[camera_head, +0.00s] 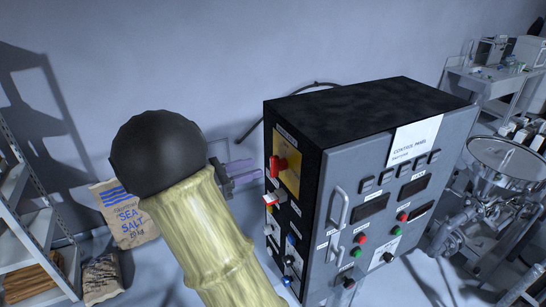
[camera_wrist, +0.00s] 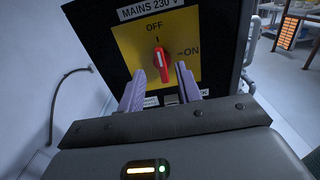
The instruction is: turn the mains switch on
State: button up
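The mains switch is a red rotary knob (camera_head: 278,166) on a yellow plate (camera_head: 288,160) on the control cabinet's black left side. In the wrist view the red knob (camera_wrist: 162,64) stands upright, its white mark toward OFF at the top; ON is printed to the right. The label above reads MAINS 230 V. My gripper (camera_head: 258,168) is just left of the knob in the head view, facing it. Contact with the knob does not show.
The control cabinet (camera_head: 372,85) has a front handle, displays and coloured buttons. Below the knob, its side carries another red-and-white control (camera_head: 274,199) and several small ones. A salt sack (camera_head: 118,222) and shelving (camera_head: 38,230) stand left. A metal hopper (camera_head: 505,162) stands right.

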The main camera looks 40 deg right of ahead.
aim_at(273, 177)
jog(key=p+x, duration=0.2)
jog(key=x, duration=0.5)
jog(key=c, duration=0.7)
